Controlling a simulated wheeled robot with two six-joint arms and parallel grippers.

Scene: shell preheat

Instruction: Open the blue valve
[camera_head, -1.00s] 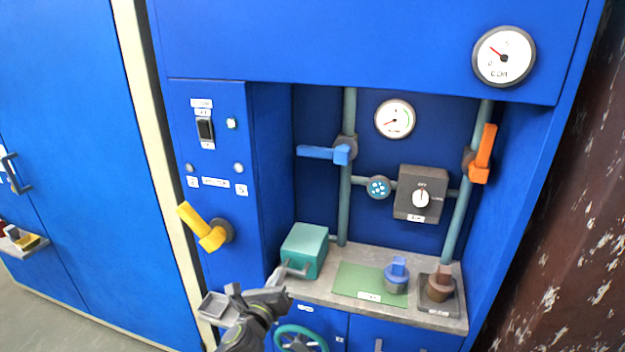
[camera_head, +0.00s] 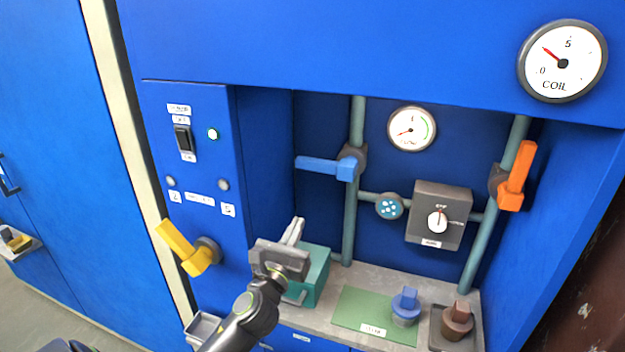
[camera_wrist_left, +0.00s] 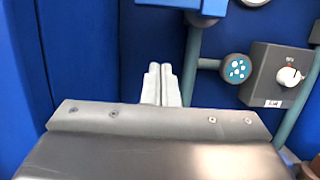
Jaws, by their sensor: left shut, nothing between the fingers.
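The blue valve (camera_head: 347,168) sits on the left vertical pipe in the recess. Its blue handle (camera_head: 322,164) lies level, pointing left across the pipe. In the left wrist view, part of the blue valve (camera_wrist_left: 208,6) shows at the top edge, cut off by the frame. My left gripper (camera_head: 297,222) is below and left of the handle, apart from it, in front of the teal box. Its two fingers (camera_wrist_left: 160,76) are together with nothing between them and point up toward the recess. My right gripper is not in view.
A teal box (camera_head: 318,270) stands on the counter beside my left gripper. A yellow lever (camera_head: 182,248) juts out at left. A round blue fitting (camera_head: 389,206), a grey knob box (camera_head: 425,200) and an orange valve handle (camera_head: 517,175) are to the right. Space before the blue handle is clear.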

